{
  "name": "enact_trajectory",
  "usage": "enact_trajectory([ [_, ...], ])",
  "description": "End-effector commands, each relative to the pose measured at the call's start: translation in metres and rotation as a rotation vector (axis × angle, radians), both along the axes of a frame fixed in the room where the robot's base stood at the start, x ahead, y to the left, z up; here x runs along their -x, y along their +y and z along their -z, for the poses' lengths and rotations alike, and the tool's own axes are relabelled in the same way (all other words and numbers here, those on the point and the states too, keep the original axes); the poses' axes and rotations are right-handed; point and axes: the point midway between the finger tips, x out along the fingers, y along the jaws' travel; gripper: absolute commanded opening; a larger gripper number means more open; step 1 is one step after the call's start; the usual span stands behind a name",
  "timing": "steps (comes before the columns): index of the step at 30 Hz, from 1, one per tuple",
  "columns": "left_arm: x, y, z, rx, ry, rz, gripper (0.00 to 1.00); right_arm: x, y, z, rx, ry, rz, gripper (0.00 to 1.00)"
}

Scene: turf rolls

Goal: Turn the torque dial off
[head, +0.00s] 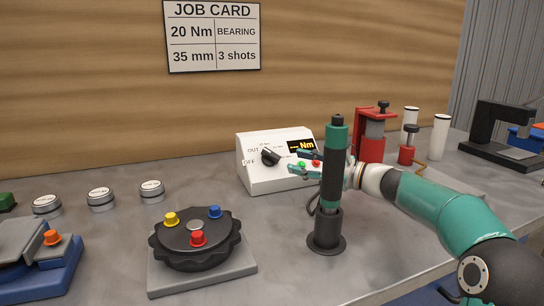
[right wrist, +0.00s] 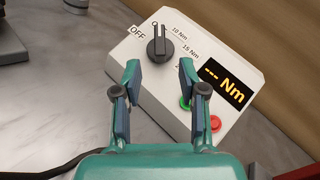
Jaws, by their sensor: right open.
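The white torque controller box (head: 262,177) stands on the bench. Its black torque dial (head: 270,157) is on the sloping face and also shows in the right wrist view (right wrist: 159,43). The dial's pointer end lies between the OFF label (right wrist: 137,32) and the 10 Nm mark. The display (right wrist: 222,82) reads "--- Nm". My right gripper (right wrist: 160,65) is open and empty, in front of the box face. Its fingertips lie below the dial on either side of its line, apart from it in the picture. My left gripper is not in view.
A green and black screwdriver (head: 334,170) stands upright in a holder before the box, partly hiding my right gripper. Green (right wrist: 185,103) and red (right wrist: 215,123) buttons are below the display. A black turntable (head: 196,240) with coloured knobs stands front left. A red press (head: 372,130) stands behind.

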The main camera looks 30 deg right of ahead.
Motion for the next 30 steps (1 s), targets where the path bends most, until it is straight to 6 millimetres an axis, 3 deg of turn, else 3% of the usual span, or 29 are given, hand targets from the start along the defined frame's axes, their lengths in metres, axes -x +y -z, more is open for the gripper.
enact_trajectory([
  [6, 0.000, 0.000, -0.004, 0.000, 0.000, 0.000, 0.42, -0.044, 0.020, -0.001, 0.001, 0.000, -0.004, 0.42],
  [12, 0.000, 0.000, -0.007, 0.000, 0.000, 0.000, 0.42, -0.069, 0.030, 0.000, 0.000, 0.001, -0.002, 0.42],
  [26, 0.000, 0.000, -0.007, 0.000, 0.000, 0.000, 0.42, -0.079, 0.033, 0.000, 0.001, 0.000, 0.001, 0.42],
  [30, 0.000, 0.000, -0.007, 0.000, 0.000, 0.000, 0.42, -0.078, 0.033, 0.000, 0.001, 0.000, 0.001, 0.18],
])
